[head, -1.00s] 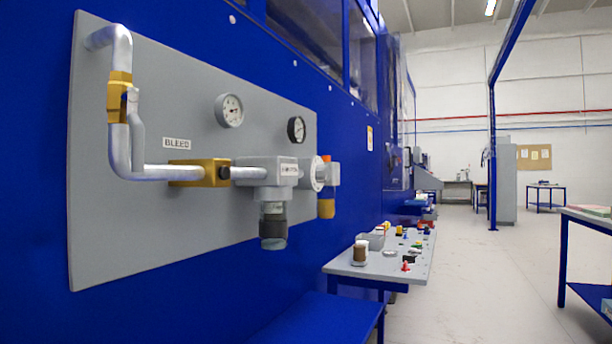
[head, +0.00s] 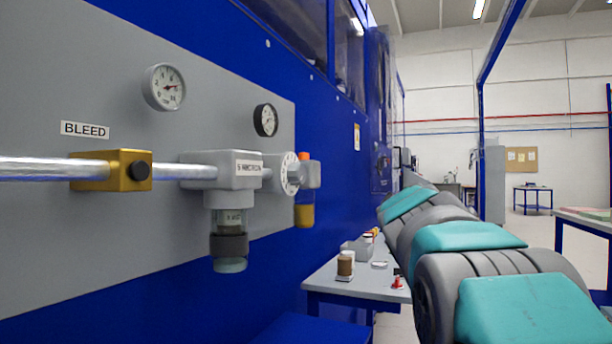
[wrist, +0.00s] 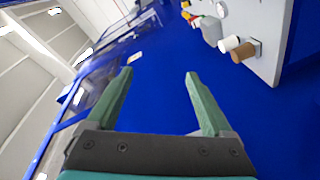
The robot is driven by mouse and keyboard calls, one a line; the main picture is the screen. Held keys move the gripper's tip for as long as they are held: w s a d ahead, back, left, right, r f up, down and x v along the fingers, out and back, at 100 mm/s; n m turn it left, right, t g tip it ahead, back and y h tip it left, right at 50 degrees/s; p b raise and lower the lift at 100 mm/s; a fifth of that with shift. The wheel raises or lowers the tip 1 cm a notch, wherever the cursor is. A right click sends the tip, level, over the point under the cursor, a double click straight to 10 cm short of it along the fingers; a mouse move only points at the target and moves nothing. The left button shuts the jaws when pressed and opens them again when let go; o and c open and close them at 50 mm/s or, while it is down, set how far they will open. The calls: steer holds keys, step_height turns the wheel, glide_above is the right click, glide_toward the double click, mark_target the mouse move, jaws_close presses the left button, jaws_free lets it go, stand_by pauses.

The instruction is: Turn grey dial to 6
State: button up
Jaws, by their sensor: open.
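The grey dial (head: 291,174) is on the side of the grey regulator block on the wall panel. Its pale round face has dark marks along the rim, and a grey knob (head: 309,174) sticks out to its right. The marks are too small to read, so I cannot tell its setting. My gripper (wrist: 158,74) shows in the wrist view with its two green fingers wide apart and nothing between them. It points toward the blue wall, and I do not make out the dial there. In the head view my arm rises at the right, apart from the dial.
Pipework with a brass fitting (head: 112,171), a clear bowl (head: 230,240) and two gauges (head: 165,87) (head: 265,120) project from the grey panel (head: 60,240). A small table (head: 325,277) with small items stands below and beyond. A blue bench (head: 300,333) is in front.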

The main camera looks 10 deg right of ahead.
mark_target(303, 174)
step_height(303, 174, up, 13)
steer(key=w+d+n+t, duration=0.1)
steer(key=w+n+t, duration=0.1)
steer(key=n+t, duration=0.2)
steer(key=s+a+r+n+t+y, duration=0.2)
steer(key=a+r+n+t+y, duration=0.15)
steer(key=r+n+y, duration=0.6)
steer(key=s+a+r+n+t+y, duration=0.2)
steer(key=a+r+n+y, duration=0.4)
steer(key=n, duration=0.6)
steer(key=s+a+f+n+g+y, duration=0.25)
steer(key=n+g+y, duration=0.25)
steer(key=n, duration=0.4)
steer(key=s+a+f+n+g+y, duration=0.1)
steer(key=a+f+n+g+y, duration=0.4)
steer(key=n, duration=0.4)
step_height(303, 174, down, 14)
steer(key=s+r+n+g+h, duration=0.1)
steer(key=s+n+g+h, duration=0.1)
steer(key=n+g+h, duration=0.3)
steer(key=shift+n+y, duration=0.55)
steer(key=shift+y, duration=0.2)
steer(key=shift+w+d+f+x, duration=0.1)
steer(key=shift+x, duration=1.2)
steer(key=shift+w+d+f+x, duration=0.1)
steer(key=shift+x, duration=1.2)
steer(key=shift+w+f+x, duration=0.1)
steer(key=shift+x, duration=1.2)
steer(key=shift+s, duration=0.1)
jaws_close()
